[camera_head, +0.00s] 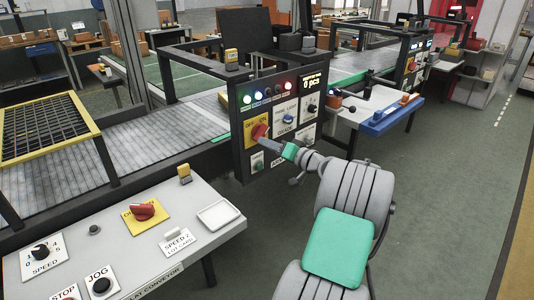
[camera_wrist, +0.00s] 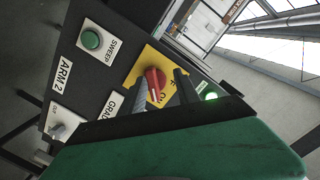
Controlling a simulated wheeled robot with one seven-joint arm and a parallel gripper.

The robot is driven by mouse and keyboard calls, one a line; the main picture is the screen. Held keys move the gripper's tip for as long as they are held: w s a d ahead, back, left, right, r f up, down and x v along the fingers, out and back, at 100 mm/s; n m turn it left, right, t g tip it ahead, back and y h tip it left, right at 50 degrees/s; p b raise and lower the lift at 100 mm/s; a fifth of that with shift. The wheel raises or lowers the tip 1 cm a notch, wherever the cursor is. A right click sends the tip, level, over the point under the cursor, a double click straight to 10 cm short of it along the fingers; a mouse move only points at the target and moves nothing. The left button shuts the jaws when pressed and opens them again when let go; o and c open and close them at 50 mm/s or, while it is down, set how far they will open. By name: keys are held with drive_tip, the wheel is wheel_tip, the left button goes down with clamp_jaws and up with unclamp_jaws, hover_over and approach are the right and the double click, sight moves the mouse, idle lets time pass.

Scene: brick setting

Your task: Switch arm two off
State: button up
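The arm two panel (camera_head: 240,150) is a dark upright box; its "ARM 2" label shows in the wrist view (camera_wrist: 62,75). On it a red rotary switch (camera_head: 259,131) sits on a yellow plate marked ON and OFF. In the wrist view the red switch (camera_wrist: 153,84) lies between my two finger ends, and the plate lettering is partly hidden. My gripper (camera_head: 268,139) is at the switch, its fingers apart on either side. Yellow plate shows between the knob and the dark finger. Whether a finger touches the knob is unclear.
The panel also has a green SWEEP button (camera_wrist: 91,40), a GRADE switch (camera_head: 288,117), a row of lights with green lit (camera_head: 247,99), and a counter (camera_head: 313,82) reading 0 pcs. A conveyor control desk (camera_head: 190,215) with another red switch (camera_head: 142,211) stands at front left. A blue-edged table (camera_head: 385,110) stands right.

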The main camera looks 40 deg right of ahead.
sight(265, 135)
drive_tip(key=shift+m+t+h, duration=0.4)
drive_tip(key=shift+t, duration=0.1)
drive_tip(key=w+d, duration=0.2)
drive_tip(key=w, duration=0.1)
drive_tip(key=w+d, duration=0.1)
drive_tip(key=w, duration=0.1)
drive_tip(key=shift+w+r, duration=0.1)
drive_tip(key=shift+w, duration=0.05)
drive_tip(key=shift+c, duration=0.4)
clamp_jaws()
